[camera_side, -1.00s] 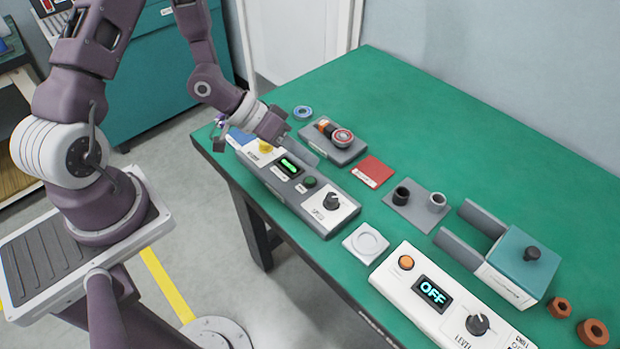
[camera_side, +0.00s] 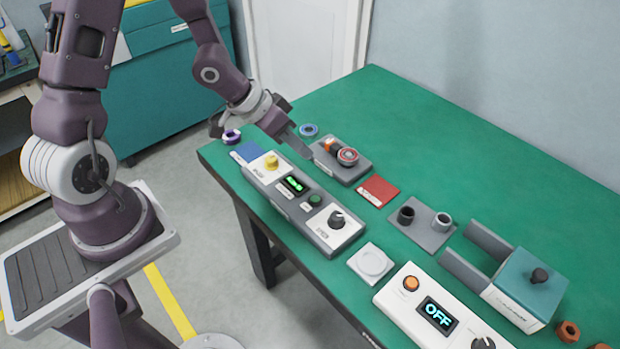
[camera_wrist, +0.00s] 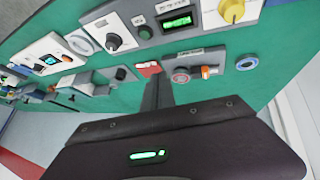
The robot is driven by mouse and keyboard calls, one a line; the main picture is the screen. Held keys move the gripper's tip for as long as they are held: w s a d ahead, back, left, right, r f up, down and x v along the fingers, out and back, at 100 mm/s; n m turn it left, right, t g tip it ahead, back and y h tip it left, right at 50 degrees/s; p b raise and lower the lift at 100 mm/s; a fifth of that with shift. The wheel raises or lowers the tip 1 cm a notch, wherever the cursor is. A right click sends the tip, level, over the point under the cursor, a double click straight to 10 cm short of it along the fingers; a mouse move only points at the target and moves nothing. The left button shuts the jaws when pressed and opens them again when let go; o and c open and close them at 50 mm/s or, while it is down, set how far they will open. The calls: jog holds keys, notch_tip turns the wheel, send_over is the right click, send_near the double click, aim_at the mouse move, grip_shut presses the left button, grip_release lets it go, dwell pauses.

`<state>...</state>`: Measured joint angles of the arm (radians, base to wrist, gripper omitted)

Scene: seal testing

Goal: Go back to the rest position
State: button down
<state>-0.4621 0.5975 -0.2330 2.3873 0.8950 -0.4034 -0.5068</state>
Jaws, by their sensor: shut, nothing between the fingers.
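My gripper (camera_side: 304,152) is shut and empty. It hangs above the green table, between the grey control box (camera_side: 268,185) and the small grey stand (camera_side: 348,172). In the wrist view its closed fingers (camera_wrist: 158,92) point toward the table and touch nothing that I can make out. The control box has a yellow knob (camera_side: 271,161), a lit green display (camera_side: 294,185), a green button and a dark knob (camera_side: 336,219). The grey stand carries an orange-and-black part and a round red-topped part. No rest position is marked in view.
A red pad (camera_side: 378,191), a grey plate with two cylinders (camera_side: 423,232), a white dish plate (camera_side: 371,263), a white box reading OFF (camera_side: 405,308) and a teal clamp unit (camera_side: 530,285) line the table.

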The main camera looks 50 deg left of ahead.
jog(key=s+a+r+n+y, duration=0.1)
jog(key=s+a+r+y, duration=0.15)
jog(key=r, duration=0.45)
jog(key=s+a+r+y, duration=0.2)
jog(key=s+r+y, duration=0.15)
jog(key=r, duration=0.45)
jog(key=s+d+r+h, duration=0.1)
jog(key=s+d+r, duration=0.1)
jog(key=s, duration=0.5)
jog(key=s+d+r+h, duration=0.1)
jog(key=s+d+r, duration=0.2)
jog(key=s, duration=0.5)
jog(key=shift+d+r, duration=0.25)
jog(key=shift+d, duration=0.3)
